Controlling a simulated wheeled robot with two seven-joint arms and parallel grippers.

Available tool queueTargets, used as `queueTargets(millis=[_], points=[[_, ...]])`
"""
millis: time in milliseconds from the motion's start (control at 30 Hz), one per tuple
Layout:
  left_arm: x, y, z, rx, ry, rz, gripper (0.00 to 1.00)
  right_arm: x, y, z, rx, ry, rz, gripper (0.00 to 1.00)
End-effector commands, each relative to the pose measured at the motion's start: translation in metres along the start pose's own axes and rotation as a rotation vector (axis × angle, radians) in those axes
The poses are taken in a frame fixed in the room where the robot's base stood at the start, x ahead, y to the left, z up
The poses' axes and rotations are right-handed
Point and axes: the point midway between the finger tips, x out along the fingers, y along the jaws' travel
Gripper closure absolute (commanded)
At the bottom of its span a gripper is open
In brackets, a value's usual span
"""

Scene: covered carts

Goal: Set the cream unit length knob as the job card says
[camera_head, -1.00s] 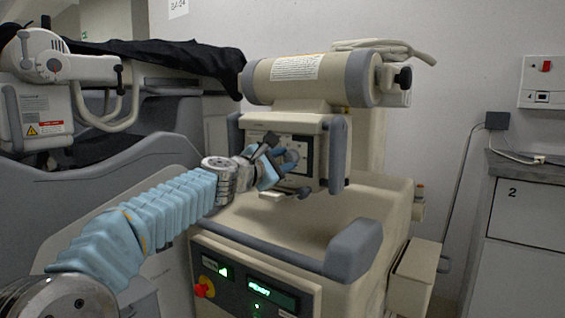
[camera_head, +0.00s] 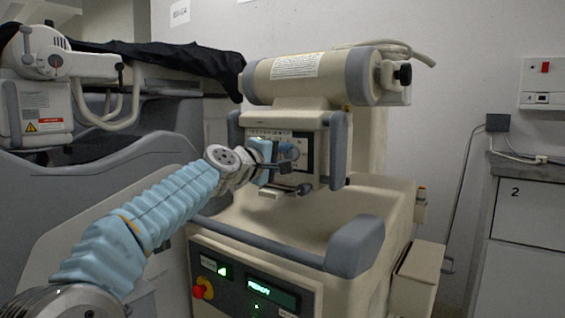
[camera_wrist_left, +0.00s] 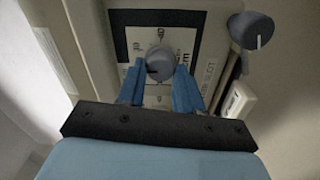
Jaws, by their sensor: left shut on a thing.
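The cream unit (camera_head: 300,80) stands in the middle of the head view, with a dark-framed dial panel on its front. In the left wrist view a grey round knob (camera_wrist_left: 160,62) sits on a pale dial with marks around it. A second knob (camera_wrist_left: 252,30) with a white pointer line is at the upper right. My left gripper (camera_wrist_left: 160,80) has its blue fingers on both sides of the grey knob and is shut on it. In the head view my left gripper (camera_head: 279,160) covers part of the panel. The dial lettering is too blurred to read surely. I cannot make out the job card.
Below the panel are a grey padded rail (camera_head: 270,245), a green display (camera_head: 272,294) and a red button (camera_head: 203,288). A grey cabinet (camera_head: 530,215) stands at the right. A draped machine (camera_head: 60,100) stands at the left.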

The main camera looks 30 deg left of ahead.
Motion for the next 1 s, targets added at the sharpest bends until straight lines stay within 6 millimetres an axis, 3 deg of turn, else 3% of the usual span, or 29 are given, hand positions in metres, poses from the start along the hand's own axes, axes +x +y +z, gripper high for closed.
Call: queueTargets(millis=[500, 1000], points=[[0.001, -0.003, 0.002, 0.438, -0.006, -0.003, 0.95, 0.024, 0.009, -0.001, 0.001, 0.006, 0.0, 0.4], [0.001, -0.002, 0.002, 0.614, -0.008, -0.004, 0.96, 0.031, 0.012, -0.001, 0.001, 0.008, 0.0, 0.4]])
